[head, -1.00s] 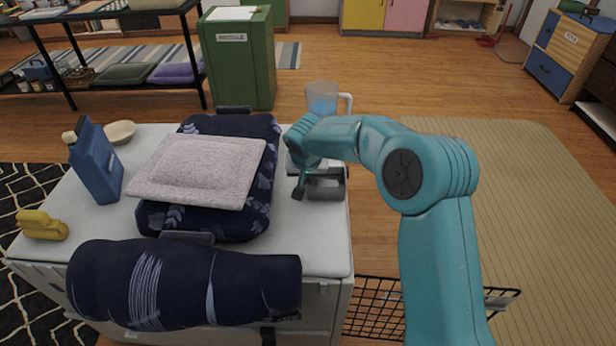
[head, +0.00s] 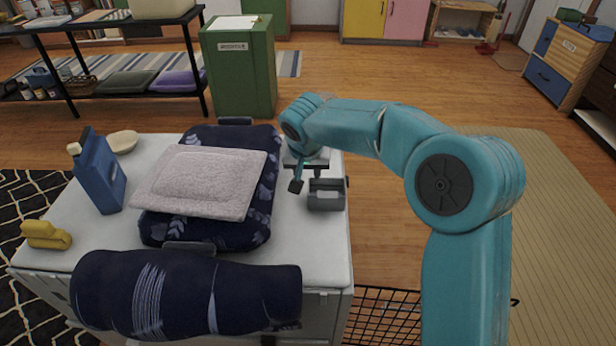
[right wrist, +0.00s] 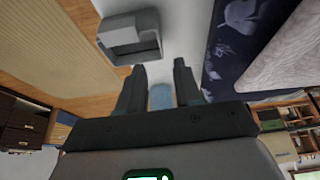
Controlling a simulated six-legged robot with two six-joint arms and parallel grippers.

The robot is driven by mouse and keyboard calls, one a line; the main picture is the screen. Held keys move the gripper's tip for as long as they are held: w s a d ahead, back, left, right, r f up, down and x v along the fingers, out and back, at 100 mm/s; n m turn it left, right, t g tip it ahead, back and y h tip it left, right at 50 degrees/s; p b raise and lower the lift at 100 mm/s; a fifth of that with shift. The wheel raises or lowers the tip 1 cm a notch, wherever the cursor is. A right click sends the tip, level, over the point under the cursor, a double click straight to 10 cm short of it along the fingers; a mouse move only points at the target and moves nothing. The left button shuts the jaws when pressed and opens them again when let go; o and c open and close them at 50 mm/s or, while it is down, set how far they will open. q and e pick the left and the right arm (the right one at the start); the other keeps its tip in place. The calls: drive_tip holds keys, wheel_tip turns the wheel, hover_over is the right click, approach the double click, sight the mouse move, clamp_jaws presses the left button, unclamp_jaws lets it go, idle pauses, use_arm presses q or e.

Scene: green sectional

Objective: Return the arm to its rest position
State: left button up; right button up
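My right arm (head: 395,125) reaches in from the right and bends over the right end of the white table top (head: 290,225). My right gripper (head: 306,180) points down there, behind a small grey box-like object (head: 327,196). In the right wrist view, the gripper's two dark fingers (right wrist: 158,72) stand apart. Nothing is clamped between them, and a pale blue pitcher (right wrist: 161,97) shows through the gap. The grey object (right wrist: 130,38) is just beyond the fingertips. In the head view, the arm mostly hides the pitcher. My left gripper is not in view.
Left of the gripper lies a dark blue patterned tray cushion (head: 255,195) with a pale cushion (head: 198,180) on it. A blue bottle (head: 98,172), bowl (head: 123,141) and yellow object (head: 45,235) stand further left. A rolled dark fabric (head: 185,292) lies in front.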

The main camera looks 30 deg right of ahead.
drive_tip(key=shift+v, duration=0.75)
